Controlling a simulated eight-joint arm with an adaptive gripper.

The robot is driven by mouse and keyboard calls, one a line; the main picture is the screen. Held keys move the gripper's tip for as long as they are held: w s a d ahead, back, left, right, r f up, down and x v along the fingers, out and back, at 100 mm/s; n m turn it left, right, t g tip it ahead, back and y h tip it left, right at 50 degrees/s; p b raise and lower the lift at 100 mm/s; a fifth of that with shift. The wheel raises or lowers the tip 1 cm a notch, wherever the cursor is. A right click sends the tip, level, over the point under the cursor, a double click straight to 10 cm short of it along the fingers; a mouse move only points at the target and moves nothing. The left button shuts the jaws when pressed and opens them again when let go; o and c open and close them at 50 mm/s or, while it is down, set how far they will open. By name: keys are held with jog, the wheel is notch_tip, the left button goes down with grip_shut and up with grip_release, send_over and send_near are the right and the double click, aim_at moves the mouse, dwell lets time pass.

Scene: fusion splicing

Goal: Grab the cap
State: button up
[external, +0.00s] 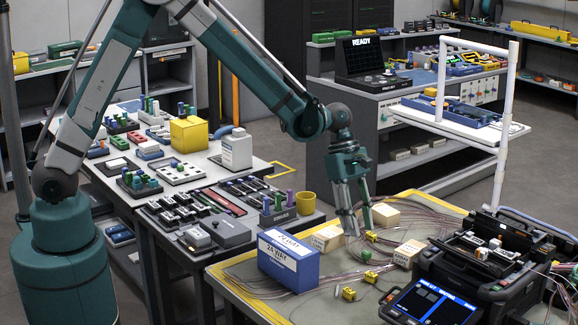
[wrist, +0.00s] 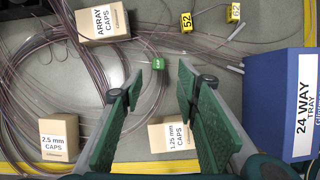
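The cap is a small green piece with white lettering (wrist: 158,63), lying on the grey mat among thin fibres in the wrist view. In the external view a small green piece (external: 367,256) lies on the mat just below my gripper. My gripper (external: 361,230) points down over the mat, its two fingers apart with nothing between them.
Boxes marked ARRAY CAPS (wrist: 103,24), 2.5 mm CAPS (wrist: 59,139) and 1.25 mm CAPS (wrist: 171,134) surround it. A blue 24 WAY TRAY box (external: 288,262) stands left. Yellow tags 52 (wrist: 186,22) and 62 (wrist: 234,13) lie nearby. The black splicer (external: 480,262) is right.

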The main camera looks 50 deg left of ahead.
aim_at(366, 251)
jog(key=shift+x, duration=1.3)
jog(key=shift+b+x, duration=0.8)
jog(key=shift+x, duration=1.8)
jog(key=shift+w, duration=0.2)
jog(key=c, duration=0.7)
